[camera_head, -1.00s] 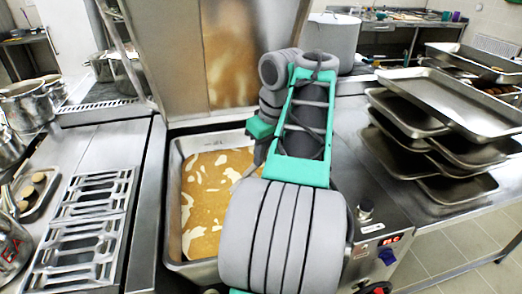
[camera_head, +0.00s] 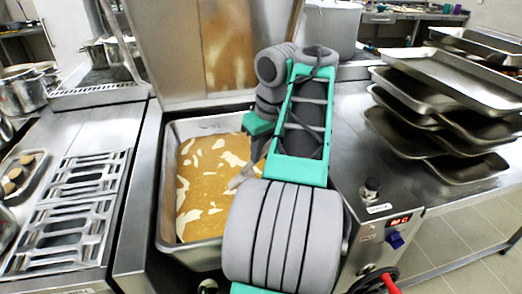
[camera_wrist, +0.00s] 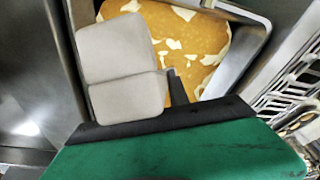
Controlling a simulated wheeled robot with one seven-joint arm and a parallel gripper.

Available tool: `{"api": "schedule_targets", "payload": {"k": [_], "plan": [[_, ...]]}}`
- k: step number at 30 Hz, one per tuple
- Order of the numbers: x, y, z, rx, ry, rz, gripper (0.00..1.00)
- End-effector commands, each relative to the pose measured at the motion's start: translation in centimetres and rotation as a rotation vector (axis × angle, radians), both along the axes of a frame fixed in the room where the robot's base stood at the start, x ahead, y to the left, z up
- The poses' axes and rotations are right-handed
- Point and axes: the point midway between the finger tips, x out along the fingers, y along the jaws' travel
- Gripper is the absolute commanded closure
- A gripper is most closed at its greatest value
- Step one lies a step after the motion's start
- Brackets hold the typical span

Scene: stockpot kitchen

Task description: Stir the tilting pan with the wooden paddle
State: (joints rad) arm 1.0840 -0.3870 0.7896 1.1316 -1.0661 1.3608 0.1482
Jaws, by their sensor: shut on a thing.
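The tilting pan (camera_head: 171,190) stands open in the head view, with its lid (camera_head: 205,50) raised behind it. Orange-brown food (camera_head: 205,180) with pale patches covers its floor. My arm reaches over the pan's right side and hides part of it. A small grey tip (camera_head: 243,178) shows over the food beside my arm. In the wrist view, my gripper (camera_wrist: 150,75) shows grey pads over the food and the pan's rim (camera_wrist: 248,45). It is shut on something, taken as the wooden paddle. I cannot make out the paddle in either view.
A slatted metal grate (camera_head: 75,200) lies on the counter left of the pan. Stacked trays (camera_head: 455,85) stand on the steel table at right. A control box (camera_head: 385,235) with knobs is at the pan's front right. A large pot (camera_head: 332,30) stands behind.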

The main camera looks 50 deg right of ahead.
Motion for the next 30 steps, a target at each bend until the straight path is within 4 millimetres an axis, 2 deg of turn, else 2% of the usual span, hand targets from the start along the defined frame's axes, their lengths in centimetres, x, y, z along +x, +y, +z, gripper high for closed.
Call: {"api": "schedule_targets", "payload": {"k": [1, 18, 24, 30], "plan": [[0.0, 0.0, -1.2, -0.001, -0.001, 0.000, 1.00], [0.0, 0.0, -7.8, -0.001, -0.001, 0.000, 1.00], [0.0, 0.0, -9.2, -0.001, -0.001, -0.001, 1.00], [0.0, 0.0, -9.4, -0.001, -0.001, -0.001, 1.00]]}}
